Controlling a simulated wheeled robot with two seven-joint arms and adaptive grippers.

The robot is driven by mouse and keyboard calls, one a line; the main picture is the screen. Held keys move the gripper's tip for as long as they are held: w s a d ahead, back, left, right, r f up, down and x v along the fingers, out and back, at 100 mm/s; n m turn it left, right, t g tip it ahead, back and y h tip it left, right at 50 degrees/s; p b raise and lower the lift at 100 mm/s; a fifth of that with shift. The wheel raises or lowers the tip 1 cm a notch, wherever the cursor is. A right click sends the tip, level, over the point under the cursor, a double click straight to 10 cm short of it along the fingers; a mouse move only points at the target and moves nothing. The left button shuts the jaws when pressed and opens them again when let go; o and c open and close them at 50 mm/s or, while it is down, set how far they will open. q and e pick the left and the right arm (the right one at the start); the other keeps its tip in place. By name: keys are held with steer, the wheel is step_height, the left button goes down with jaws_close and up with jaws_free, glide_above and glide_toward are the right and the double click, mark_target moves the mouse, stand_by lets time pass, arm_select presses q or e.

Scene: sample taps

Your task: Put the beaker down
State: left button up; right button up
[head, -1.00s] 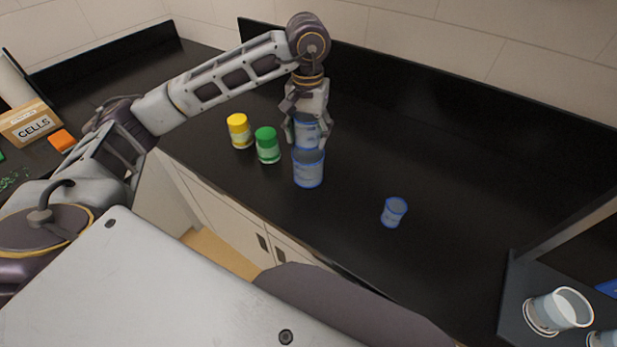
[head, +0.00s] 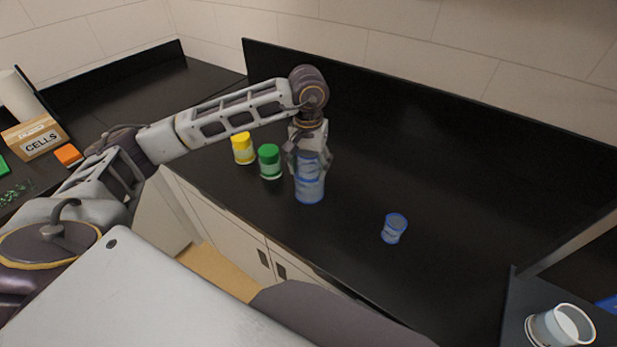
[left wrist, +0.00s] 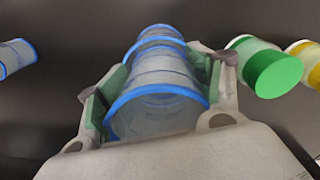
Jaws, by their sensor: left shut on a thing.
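My left gripper (head: 308,160) is shut on a clear blue-rimmed beaker (left wrist: 155,100), which also shows between the fingers in the head view (head: 308,166). A second blue-rimmed beaker (head: 309,190) stands on the black counter just below the held one. In both views they overlap, and in the left wrist view more blue rims (left wrist: 158,35) show beyond the held beaker. I cannot tell whether the held beaker is inside the lower one or just above it. A small blue-rimmed beaker (head: 394,230) stands apart to the right. My right gripper is not in view.
A green-capped jar (head: 269,163) and a yellow-capped jar (head: 243,149) stand close left of the gripper. A white vessel (head: 562,326) is on a dark surface at lower right. A CELLS box (head: 36,138) is far left. The counter (head: 460,190) behind the small beaker is clear.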

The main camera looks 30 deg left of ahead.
mark_target(309, 180)
arm_select(q)
steer(key=shift+s+d+f, duration=0.1)
steer(key=shift+s+f, duration=0.1)
steer(key=shift+f, duration=0.6)
steer(key=shift+c, duration=0.4)
steer(key=shift+s+f, duration=0.15)
steer(key=shift+f, duration=0.25)
steer(key=shift+c, duration=0.4)
steer(key=o, duration=0.5)
steer(key=shift+f, duration=1.25)
steer(key=shift+c, duration=0.7)
steer(key=shift+w+f, duration=0.25)
steer(key=c, duration=1.1)
steer(key=o, duration=1)
steer(key=shift+s, duration=0.1)
steer(key=o, duration=0.9)
steer(key=shift+r, duration=0.15)
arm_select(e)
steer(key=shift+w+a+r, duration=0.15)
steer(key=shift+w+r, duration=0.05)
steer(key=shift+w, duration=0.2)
